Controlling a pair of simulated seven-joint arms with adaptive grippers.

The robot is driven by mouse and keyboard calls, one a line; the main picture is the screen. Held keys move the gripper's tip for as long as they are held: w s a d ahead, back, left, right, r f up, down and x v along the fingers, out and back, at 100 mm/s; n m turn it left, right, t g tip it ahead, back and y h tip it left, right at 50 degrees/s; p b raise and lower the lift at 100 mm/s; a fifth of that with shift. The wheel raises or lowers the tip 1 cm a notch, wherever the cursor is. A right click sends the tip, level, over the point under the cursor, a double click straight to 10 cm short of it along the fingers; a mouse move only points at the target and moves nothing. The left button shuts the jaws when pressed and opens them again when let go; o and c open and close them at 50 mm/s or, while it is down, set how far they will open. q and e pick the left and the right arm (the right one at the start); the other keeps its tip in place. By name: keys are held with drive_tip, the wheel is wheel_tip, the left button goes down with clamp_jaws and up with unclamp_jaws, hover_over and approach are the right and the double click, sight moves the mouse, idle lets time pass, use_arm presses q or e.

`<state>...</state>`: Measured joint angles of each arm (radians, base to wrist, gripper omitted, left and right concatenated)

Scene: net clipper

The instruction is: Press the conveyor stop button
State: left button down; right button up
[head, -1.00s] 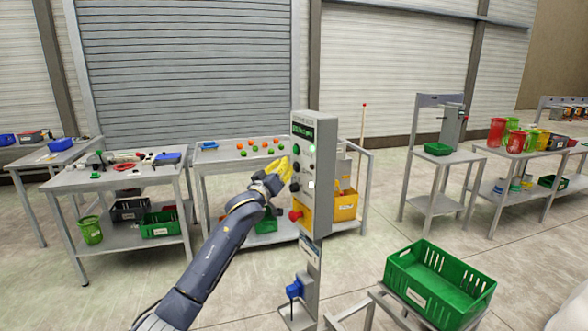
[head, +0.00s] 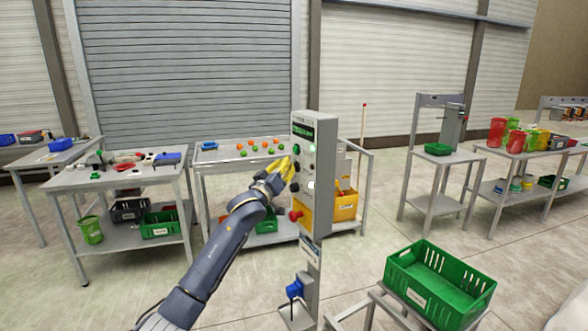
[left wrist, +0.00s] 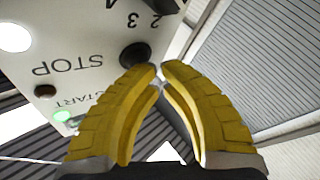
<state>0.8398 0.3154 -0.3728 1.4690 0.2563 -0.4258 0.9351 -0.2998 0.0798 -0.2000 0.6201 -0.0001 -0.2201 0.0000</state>
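The grey control box (head: 322,165) stands on a post at the centre of the head view. Its button face is turned toward my left gripper (head: 292,170), and a red mushroom button (head: 296,216) sits low on it. In the left wrist view the panel is upside down: a small dark button (left wrist: 45,91) is beside the word STOP, and a lit green button (left wrist: 62,116) is by START. My left gripper's yellow fingers (left wrist: 159,70) have their tips together, beside a black knob (left wrist: 135,55). I cannot tell whether they touch it. My right gripper is out of view.
A round white lamp (left wrist: 15,37) glows on the panel. A green crate (head: 440,280) sits on a stand at front right. A table with small parts (head: 110,178) is at left. A yellow bin (head: 345,205) is behind the box. Open floor lies between the tables.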

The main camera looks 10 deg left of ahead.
use_arm(q)
drive_tip(key=shift+w+d, duration=0.1)
drive_tip(key=shift+d, duration=0.05)
idle(0.6)
drive_tip(key=shift+s+a, duration=0.6)
drive_tip(key=shift+a, duration=0.05)
drive_tip(key=shift+s+a, duration=1.7)
drive_tip(key=shift+a, duration=0.15)
